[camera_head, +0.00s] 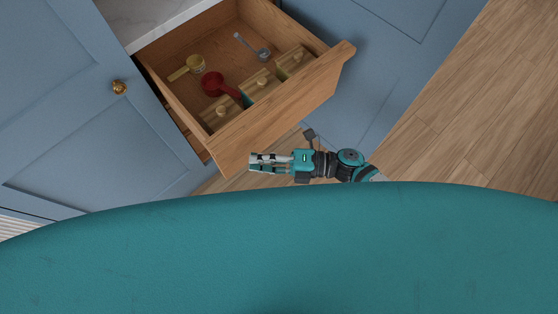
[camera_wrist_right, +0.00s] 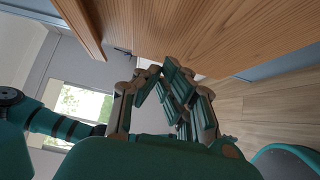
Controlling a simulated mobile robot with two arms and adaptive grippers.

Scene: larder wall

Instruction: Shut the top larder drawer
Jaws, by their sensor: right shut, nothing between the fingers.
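The top larder drawer (camera_head: 281,117) is wooden and stands pulled out from the blue cabinet. Inside it lie a red scoop, a yellow scoop, a grey-handled scoop and small wooden lidded compartments along the front. My right gripper (camera_head: 252,164) is shut and empty, in front of the drawer's front panel near its lower left end. In the right wrist view the shut fingers (camera_wrist_right: 157,72) point up toward the wooden front (camera_wrist_right: 215,35). I cannot tell whether they touch it. My left gripper is not in view.
A blue cabinet door (camera_head: 75,110) with a brass knob (camera_head: 120,87) is at the left. A white marble top (camera_head: 150,22) lies behind the drawer. Bare wooden floor (camera_head: 465,110) spreads at the right. A window (camera_wrist_right: 72,105) shows in the wrist view.

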